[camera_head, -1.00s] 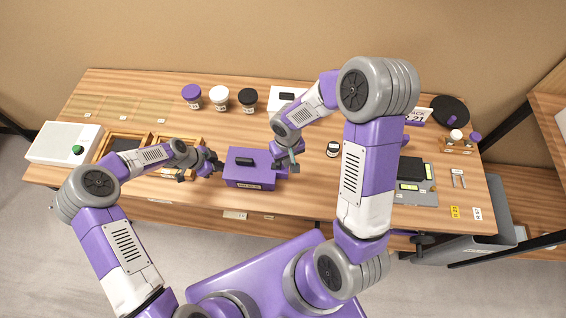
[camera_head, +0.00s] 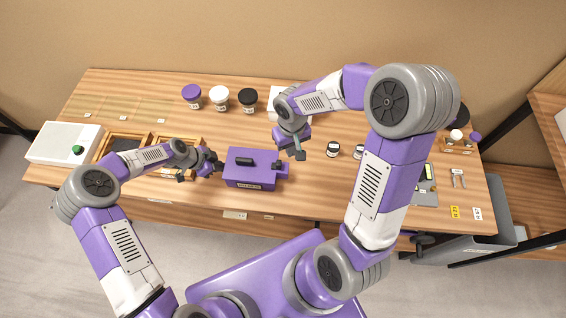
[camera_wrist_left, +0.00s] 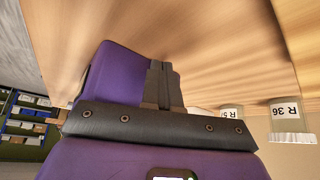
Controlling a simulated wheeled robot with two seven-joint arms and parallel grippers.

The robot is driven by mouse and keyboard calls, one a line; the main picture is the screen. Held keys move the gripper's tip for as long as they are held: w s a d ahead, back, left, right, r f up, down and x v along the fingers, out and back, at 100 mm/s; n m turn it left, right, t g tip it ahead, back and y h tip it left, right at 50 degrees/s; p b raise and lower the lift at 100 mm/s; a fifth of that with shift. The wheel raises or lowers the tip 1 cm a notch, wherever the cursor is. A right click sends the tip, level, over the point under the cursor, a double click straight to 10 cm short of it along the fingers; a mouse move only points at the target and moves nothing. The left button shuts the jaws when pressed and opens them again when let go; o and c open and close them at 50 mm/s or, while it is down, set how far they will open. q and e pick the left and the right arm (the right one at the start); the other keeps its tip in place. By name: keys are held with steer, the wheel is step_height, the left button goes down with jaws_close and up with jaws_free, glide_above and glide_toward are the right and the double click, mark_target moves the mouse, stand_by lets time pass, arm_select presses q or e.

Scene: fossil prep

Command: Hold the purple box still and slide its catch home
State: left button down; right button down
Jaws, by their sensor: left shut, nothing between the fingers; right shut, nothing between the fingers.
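The purple box (camera_head: 258,183) stands near the front edge of the table, with a black bar (camera_head: 244,161) on its top and a label on its front. A small dark detail shows at its right end; I cannot tell whether it is the catch or how it sits. My left gripper (camera_head: 217,167) is shut and empty at the box's left side. In the left wrist view its closed fingers (camera_wrist_left: 164,85) are beside the purple box (camera_wrist_left: 115,72); I cannot tell if they touch. My right gripper (camera_head: 299,155) is shut and empty, up and right of the box, apart from it.
Jars with purple (camera_head: 192,92), white (camera_head: 219,94) and black (camera_head: 248,97) lids stand behind the box. Wooden-framed trays (camera_head: 183,143) lie to the left, near a white device (camera_head: 62,143). Small jars (camera_head: 333,149) stand right of my right gripper.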

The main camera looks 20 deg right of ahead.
steer(key=shift+r, duration=0.5)
arm_select(q)
steer(key=shift+w+a, duration=0.1)
steer(key=shift+a, duration=0.05)
arm_select(e)
steer(key=shift+f, duration=0.2)
